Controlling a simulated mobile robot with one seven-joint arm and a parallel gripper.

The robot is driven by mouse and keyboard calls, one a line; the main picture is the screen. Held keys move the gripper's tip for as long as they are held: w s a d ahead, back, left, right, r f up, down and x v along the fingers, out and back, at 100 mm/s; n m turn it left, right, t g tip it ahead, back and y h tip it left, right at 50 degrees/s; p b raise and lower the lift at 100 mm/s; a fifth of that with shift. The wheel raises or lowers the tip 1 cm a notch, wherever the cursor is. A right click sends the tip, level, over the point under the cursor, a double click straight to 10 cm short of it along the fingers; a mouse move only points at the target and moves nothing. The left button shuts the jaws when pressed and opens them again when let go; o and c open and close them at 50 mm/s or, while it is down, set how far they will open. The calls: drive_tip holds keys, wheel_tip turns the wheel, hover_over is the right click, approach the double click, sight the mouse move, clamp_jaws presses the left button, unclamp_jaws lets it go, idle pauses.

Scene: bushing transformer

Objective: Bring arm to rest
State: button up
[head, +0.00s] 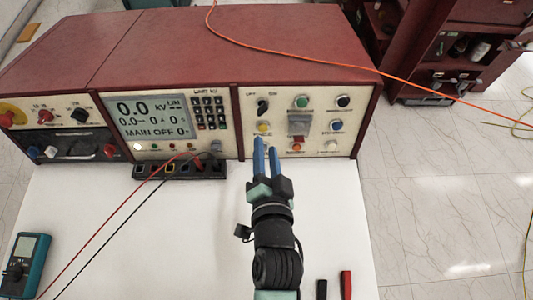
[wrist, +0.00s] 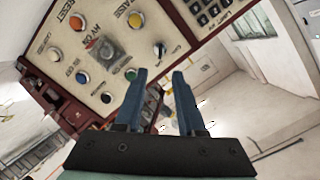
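My gripper (head: 267,158) has two blue fingers and reaches up over the white table (head: 200,225), its tips in front of the right part of a red control console (head: 245,45). In the wrist view my gripper (wrist: 163,75) shows a clear gap between its fingers, with nothing held. The console's button panel (wrist: 95,40) fills the upper left of that view, tilted. In the head view the fingertips overlap the panel's lower left area near a yellow button (head: 263,127). I cannot tell if they touch it.
A teal multimeter (head: 24,262) lies at the table's left. Red and black leads (head: 120,210) run from a black socket strip (head: 180,167). Two probes (head: 346,284) lie right of my arm. An orange cable (head: 300,57) crosses the console top. Red cabinets (head: 455,40) stand at back right.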

drive_tip(key=shift+s+r, duration=0.15)
drive_tip(key=shift+s, duration=0.35)
drive_tip(key=shift+w, duration=0.1)
drive_tip(key=w+r+n+t, duration=0.3)
drive_tip(key=w+r, duration=0.1)
drive_tip(key=r, duration=1)
drive_tip(key=w+r+n+t, duration=0.2)
drive_tip(key=w+r+t, duration=0.15)
drive_tip(key=r, duration=1.05)
drive_tip(key=s+r+n+t, duration=0.1)
drive_tip(key=s+r+t, duration=0.1)
drive_tip(key=r, duration=0.7)
drive_tip(key=s+r+n+t, duration=0.1)
drive_tip(key=s+r, duration=0.3)
drive_tip(key=r, duration=0.5)
drive_tip(key=s+r+n+t, duration=0.1)
drive_tip(key=s+r+t, duration=0.2)
drive_tip(key=r, duration=0.6)
drive_tip(key=shift+s+a+n+h, duration=0.25)
drive_tip(key=shift+a+n+h, duration=0.1)
drive_tip(key=shift+n+h, duration=0.05)
